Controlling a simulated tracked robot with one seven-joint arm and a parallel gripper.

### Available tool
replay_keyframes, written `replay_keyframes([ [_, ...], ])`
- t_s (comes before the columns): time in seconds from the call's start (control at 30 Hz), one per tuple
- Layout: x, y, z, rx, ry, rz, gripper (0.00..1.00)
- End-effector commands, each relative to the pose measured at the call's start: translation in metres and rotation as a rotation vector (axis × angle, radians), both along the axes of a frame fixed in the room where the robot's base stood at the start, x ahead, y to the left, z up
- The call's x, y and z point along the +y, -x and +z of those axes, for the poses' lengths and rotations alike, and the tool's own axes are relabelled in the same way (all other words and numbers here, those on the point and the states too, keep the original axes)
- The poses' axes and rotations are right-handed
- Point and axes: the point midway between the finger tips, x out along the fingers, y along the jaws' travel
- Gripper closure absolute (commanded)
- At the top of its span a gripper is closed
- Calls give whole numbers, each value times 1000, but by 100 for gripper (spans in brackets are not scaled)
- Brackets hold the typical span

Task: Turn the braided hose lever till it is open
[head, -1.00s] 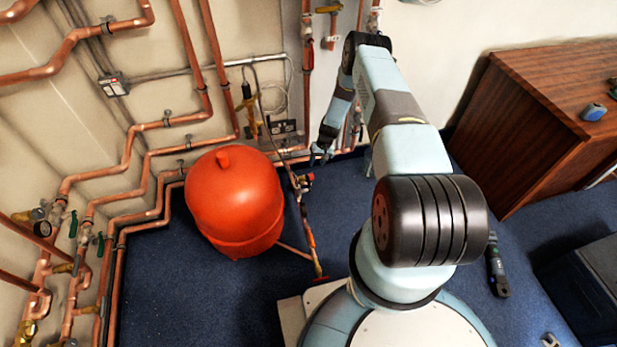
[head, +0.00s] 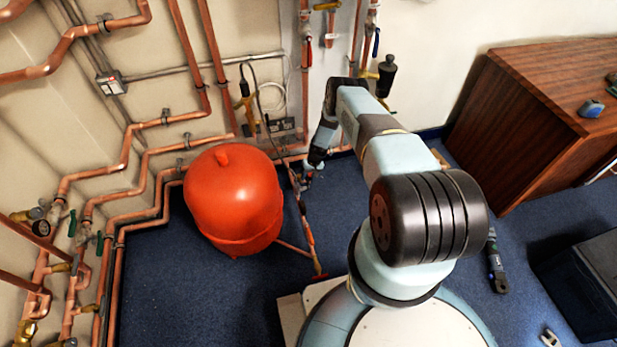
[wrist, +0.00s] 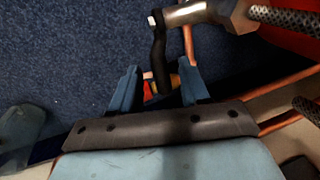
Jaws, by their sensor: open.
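The lever (wrist: 159,55) is a dark, slightly bent handle in the wrist view, on a metal valve body (wrist: 200,12) at the top. Braided hose (wrist: 285,18) runs right from the valve fitting. My gripper (wrist: 157,70) is open, with a blue finger on each side of the lever's lower part. Whether either finger touches it I cannot tell. A red and yellow part shows behind the lever between the fingers. In the head view my gripper (head: 309,175) is low, just right of the red vessel (head: 230,195); the lever is too small to make out there.
Copper pipes (head: 150,150) cover the left and back walls. A thin copper pipe (wrist: 188,45) passes close to the right finger. A wooden desk (head: 530,125) and a black case (head: 585,280) stand at the right. A tool (head: 495,260) lies on the blue carpet.

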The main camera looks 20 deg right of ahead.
Motion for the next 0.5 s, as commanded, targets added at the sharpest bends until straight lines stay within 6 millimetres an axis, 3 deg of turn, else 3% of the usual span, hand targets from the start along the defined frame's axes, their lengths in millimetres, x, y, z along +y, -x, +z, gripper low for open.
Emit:
replay_keyframes([
  [0.37,0,0,-3,0,0,-1,56],
  [0.5,0,0,-3,-1,0,-1,69],
])
